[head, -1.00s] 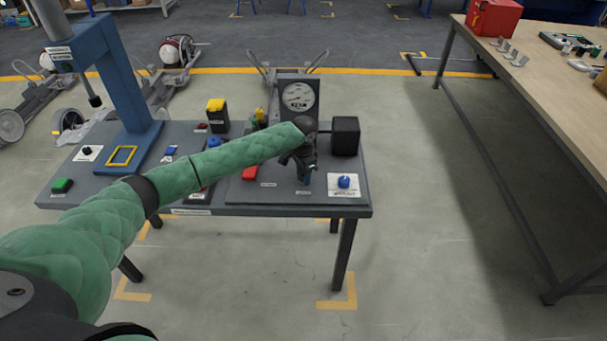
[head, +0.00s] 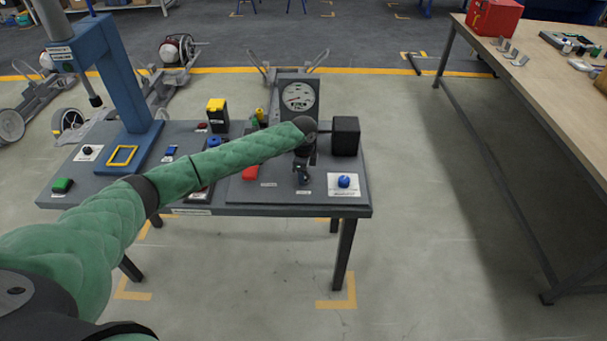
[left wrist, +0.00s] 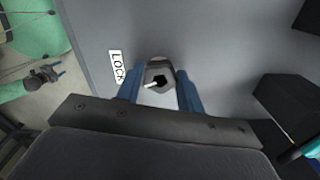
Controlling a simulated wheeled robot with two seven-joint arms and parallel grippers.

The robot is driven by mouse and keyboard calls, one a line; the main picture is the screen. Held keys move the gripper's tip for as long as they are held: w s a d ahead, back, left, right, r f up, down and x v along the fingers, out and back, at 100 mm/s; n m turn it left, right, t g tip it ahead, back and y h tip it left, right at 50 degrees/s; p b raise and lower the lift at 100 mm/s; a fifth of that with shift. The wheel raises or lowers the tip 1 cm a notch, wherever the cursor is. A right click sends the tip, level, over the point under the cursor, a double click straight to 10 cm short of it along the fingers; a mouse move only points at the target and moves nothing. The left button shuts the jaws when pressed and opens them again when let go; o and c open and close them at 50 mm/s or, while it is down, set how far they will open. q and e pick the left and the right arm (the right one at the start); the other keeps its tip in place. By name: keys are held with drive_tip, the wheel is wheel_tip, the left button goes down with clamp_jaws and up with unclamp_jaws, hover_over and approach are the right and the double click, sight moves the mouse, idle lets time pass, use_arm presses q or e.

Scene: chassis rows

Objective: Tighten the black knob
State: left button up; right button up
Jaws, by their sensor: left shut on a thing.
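The black knob (left wrist: 156,70) shows in the left wrist view as a dark, faceted knob with a white mark on top. It sits between the two blue fingers of my left gripper (left wrist: 158,88), which is shut on it. A label reading LOCK (left wrist: 116,66) lies on the grey plate beside it.
A dial gauge (head: 299,97) stands behind the gripper, and a black box (head: 346,136) close to its right. A blue knob (head: 344,181) on a white plate is at the right front. A blue press frame (head: 118,85) stands further left.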

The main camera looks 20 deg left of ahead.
use_arm(q)
drive_tip(key=m, duration=0.2)
drive_tip(key=shift+r+m, duration=0.1)
drive_tip(key=shift+m, duration=0.7)
use_arm(e)
drive_tip(key=shift+r, duration=0.25)
use_arm(q)
drive_tip(key=shift+w+m, duration=0.1)
drive_tip(key=shift+m, duration=0.2)
use_arm(e)
drive_tip(key=shift+s, duration=0.1)
use_arm(q)
drive_tip(key=o, duration=0.9)
drive_tip(key=shift+o, duration=0.5)
use_arm(e)
drive_tip(key=shift+w+a+r, duration=0.1)
drive_tip(key=shift+w+a, duration=0.05)
drive_tip(key=shift+w, duration=0.75)
